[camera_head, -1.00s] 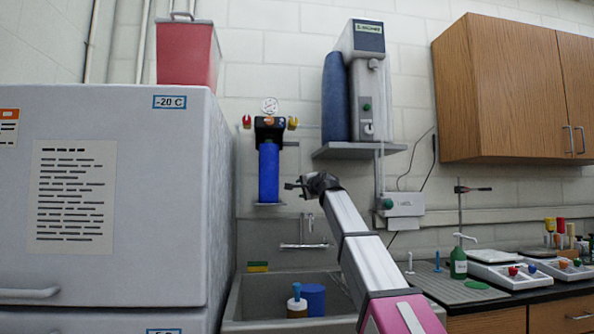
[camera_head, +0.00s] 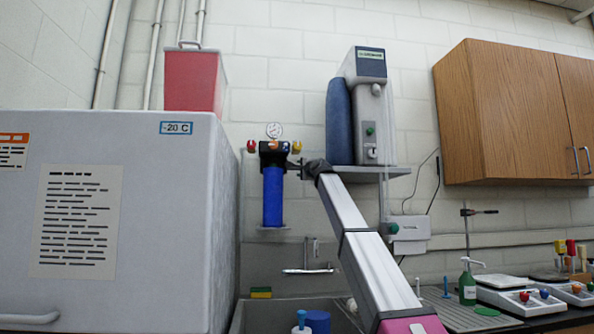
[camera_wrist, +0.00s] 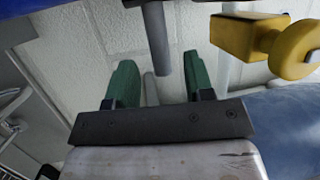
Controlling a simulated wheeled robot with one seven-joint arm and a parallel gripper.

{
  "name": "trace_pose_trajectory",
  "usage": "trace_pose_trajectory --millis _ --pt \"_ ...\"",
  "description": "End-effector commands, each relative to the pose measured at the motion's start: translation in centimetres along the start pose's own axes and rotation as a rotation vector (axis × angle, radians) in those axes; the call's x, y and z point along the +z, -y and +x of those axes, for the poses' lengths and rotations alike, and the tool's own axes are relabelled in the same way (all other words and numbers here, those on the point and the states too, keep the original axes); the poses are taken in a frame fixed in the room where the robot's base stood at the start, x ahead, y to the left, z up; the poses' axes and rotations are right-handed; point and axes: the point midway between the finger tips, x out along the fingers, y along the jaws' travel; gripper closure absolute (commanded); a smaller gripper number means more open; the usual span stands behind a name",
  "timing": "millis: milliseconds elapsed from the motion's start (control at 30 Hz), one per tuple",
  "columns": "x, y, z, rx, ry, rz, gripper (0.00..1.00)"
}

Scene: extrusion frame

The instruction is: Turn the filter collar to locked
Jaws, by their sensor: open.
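The wall filter has a blue cylindrical housing (camera_head: 273,196) under a dark head (camera_head: 273,150), with a round gauge above. A red knob (camera_head: 251,146) is on its left and a yellow knob (camera_head: 296,147) on its right. The collar cannot be made out clearly at the housing's top. My gripper (camera_head: 296,168) is just right of the filter, near head height, partly hidden by my wrist. In the wrist view my gripper (camera_wrist: 155,82) has its green fingers apart. A grey rod shows between and beyond them, and a yellow knob (camera_wrist: 250,36) is beyond the right finger.
A wall shelf (camera_head: 358,171) with a grey unit (camera_head: 372,105) and blue cylinder (camera_head: 340,122) is close right of my wrist. A large freezer (camera_head: 190,245) stands at left. The sink faucet (camera_head: 310,258) is below. A wooden cabinet (camera_head: 512,115) hangs at far right.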

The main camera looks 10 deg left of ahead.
Motion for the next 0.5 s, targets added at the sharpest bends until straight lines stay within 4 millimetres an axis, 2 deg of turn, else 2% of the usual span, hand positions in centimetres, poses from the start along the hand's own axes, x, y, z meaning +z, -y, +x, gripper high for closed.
trace_pose_trajectory --millis 33,200,333,500 --pt "-0.1 0.1 1.4 0.001 0.000 0.000 0.52" --pt "-0.1 0.0 3.8 0.001 0.000 0.000 0.52" --pt "0.0 0.0 4.6 0.001 0.000 -0.001 0.52" --pt "0.0 -0.1 4.6 0.001 0.000 -0.001 0.52"
